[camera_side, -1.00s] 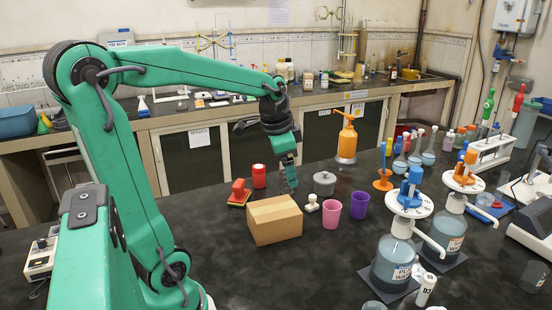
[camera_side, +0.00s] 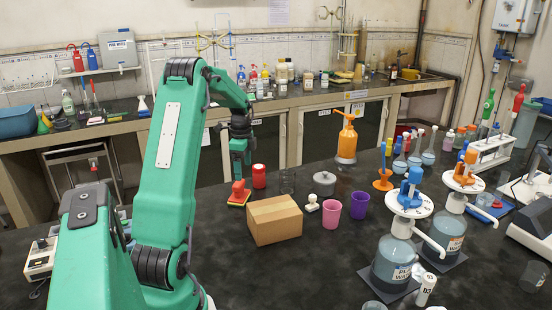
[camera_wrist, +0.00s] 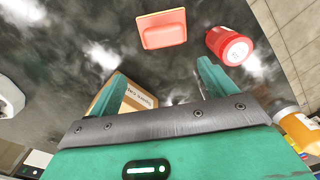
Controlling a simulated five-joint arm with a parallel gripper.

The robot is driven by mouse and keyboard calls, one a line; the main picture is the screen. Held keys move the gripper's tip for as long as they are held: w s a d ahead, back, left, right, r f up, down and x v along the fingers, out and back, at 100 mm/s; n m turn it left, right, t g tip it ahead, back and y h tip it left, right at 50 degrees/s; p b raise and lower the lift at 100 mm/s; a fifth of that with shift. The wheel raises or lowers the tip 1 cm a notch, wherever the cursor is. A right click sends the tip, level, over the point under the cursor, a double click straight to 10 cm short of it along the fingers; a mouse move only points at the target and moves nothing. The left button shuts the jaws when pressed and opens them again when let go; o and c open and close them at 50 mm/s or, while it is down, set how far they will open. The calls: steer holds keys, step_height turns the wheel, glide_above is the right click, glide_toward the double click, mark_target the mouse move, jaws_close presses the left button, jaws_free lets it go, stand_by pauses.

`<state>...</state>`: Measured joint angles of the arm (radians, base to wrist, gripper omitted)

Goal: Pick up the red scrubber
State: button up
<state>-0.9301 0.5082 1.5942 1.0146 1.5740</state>
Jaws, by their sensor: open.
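The red scrubber (camera_side: 239,191), a red handle on a block with a yellow underside, stands on the dark bench left of the cardboard box. In the wrist view the scrubber (camera_wrist: 162,29) lies at the top centre, beyond my fingertips. My gripper (camera_side: 240,176) hangs pointing down above the scrubber in the side view, apart from it. In the wrist view my gripper (camera_wrist: 163,78) shows two green fingers wide apart with nothing held between them.
A red cylinder (camera_side: 259,176) stands close right of the scrubber. A cardboard box (camera_side: 274,220) is in front; it also shows behind my left finger in the wrist view (camera_wrist: 138,97). A clear glass (camera_side: 287,182), grey lidded pot (camera_side: 324,183) and pink cup (camera_side: 332,214) stand further right.

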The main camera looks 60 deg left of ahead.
mark_target(239, 187)
steer(key=shift+s+a+f, duration=0.4)
steer(key=shift+a+f, duration=0.1)
steer(key=shift+a, duration=0.1)
steer(key=shift+s+a+f, duration=0.35)
steer(key=shift+a+f, duration=0.15)
steer(key=shift+a, duration=0.1)
steer(key=shift+f, duration=1.3)
steer(key=shift+f, duration=0.1)
steer(key=shift+w+a+f, duration=0.1)
steer(key=shift+f, duration=1.15)
steer(key=shift+w+f, duration=0.1)
steer(key=shift+f, duration=1.15)
steer(key=c, duration=1.1)
